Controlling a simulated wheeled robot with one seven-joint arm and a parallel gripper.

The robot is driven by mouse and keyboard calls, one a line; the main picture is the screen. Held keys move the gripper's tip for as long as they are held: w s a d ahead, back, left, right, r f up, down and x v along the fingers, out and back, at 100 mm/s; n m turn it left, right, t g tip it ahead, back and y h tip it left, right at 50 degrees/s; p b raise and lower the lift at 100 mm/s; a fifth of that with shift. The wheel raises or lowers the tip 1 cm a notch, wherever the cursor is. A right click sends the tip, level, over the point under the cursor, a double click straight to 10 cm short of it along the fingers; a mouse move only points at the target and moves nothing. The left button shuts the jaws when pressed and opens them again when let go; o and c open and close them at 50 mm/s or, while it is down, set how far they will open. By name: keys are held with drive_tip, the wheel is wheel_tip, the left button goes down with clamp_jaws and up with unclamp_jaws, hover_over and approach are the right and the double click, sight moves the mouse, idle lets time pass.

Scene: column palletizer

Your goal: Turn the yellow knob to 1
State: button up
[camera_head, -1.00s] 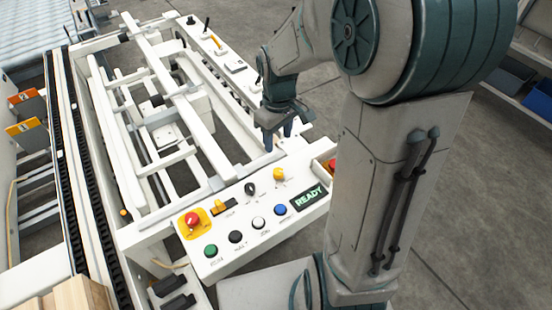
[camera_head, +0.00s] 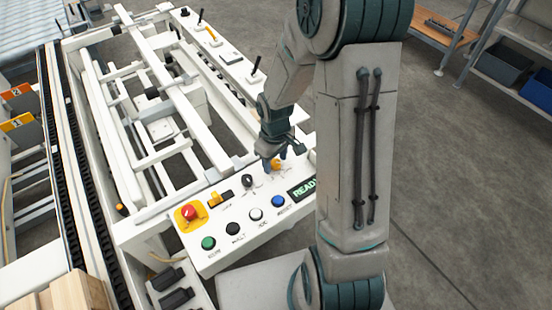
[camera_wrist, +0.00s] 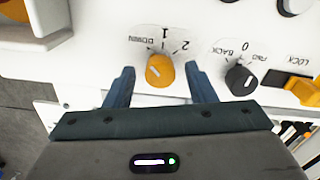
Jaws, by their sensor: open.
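The yellow knob (camera_wrist: 160,71) is in the middle of the wrist view, below the printed labels DOWN, 1 and 2. A white mark on its face appears to tilt up and left, toward DOWN rather than 1. My gripper (camera_wrist: 160,80) is open, with one blue finger on each side of the knob. Gaps show between the fingers and the knob. In the head view my gripper (camera_head: 276,158) is low over the control panel (camera_head: 222,258), and the yellow knob (camera_head: 276,166) is partly hidden by the fingers.
A black BACK/0/FWD knob (camera_wrist: 241,78) sits close to the right finger in the wrist view, with a yellow LOCK switch (camera_wrist: 303,88) beyond. The panel also has a red emergency button (camera_head: 188,212), several coloured push buttons and a READY display (camera_head: 302,189).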

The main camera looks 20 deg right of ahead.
drive_tip(key=c, duration=1)
drive_tip(key=shift+o, duration=0.2)
drive_tip(key=shift+m, duration=0.3)
drive_tip(key=m+b, duration=0.2)
drive_tip(key=m, duration=0.1)
drive_tip(key=shift+f+m, duration=0.1)
drive_tip(key=shift+m, duration=0.2)
drive_tip(key=shift+m+b, duration=0.7)
drive_tip(key=shift+m, duration=1.6)
drive_tip(key=o, duration=1)
drive_tip(key=shift+c, duration=0.2)
